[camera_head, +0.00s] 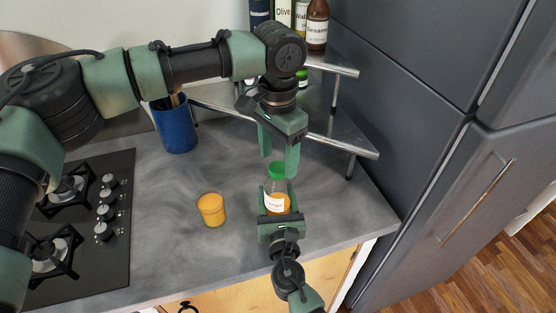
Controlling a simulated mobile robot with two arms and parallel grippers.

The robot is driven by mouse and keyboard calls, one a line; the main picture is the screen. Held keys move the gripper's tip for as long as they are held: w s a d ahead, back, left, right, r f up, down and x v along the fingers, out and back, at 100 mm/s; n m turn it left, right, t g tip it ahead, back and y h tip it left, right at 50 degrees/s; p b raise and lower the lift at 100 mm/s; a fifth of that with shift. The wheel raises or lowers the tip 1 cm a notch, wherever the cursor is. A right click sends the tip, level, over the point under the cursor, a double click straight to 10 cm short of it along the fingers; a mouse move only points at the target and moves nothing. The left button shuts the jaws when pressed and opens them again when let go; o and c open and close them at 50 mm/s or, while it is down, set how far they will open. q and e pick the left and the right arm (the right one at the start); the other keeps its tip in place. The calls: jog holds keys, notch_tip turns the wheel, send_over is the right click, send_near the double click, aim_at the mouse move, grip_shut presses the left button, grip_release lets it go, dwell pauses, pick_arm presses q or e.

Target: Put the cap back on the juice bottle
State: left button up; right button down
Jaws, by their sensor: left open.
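The juice bottle (277,204) is clear with a white label and orange juice low inside. It is upright near the counter's front right. The green cap (277,168) sits at the top of the bottle's neck; I cannot tell whether it is fastened. My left gripper (279,163) points down from above, open, with its fingers apart around the cap's height. My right gripper (277,197) comes from the front edge, its fingers on both sides of the bottle's body, closed on it. Its palm hides the bottle's base, so I cannot tell whether the bottle touches the counter.
A glass of orange juice (211,210) stands left of the bottle. A blue utensil mug (176,128) is behind it. A black gas hob (122,206) is at left. A metal shelf (345,143) with several bottles is behind right. Dark cabinets (435,140) bound the right.

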aim_at(278, 196)
pick_arm(q)
notch_tip(278, 196, up, 10)
dwell(0.3)
pick_arm(e)
jog(key=shift+c, duration=1.9)
grip_release()
jog(key=shift+s+f, duration=0.15)
jog(key=shift+s, duration=0.25)
pick_arm(q)
jog(key=shift+f+b, duration=0.6)
jog(key=shift+b, duration=0.05)
pick_arm(e)
jog(key=s, duration=0.4)
jog(key=s+d, duration=0.1)
jog(key=s, duration=0.2)
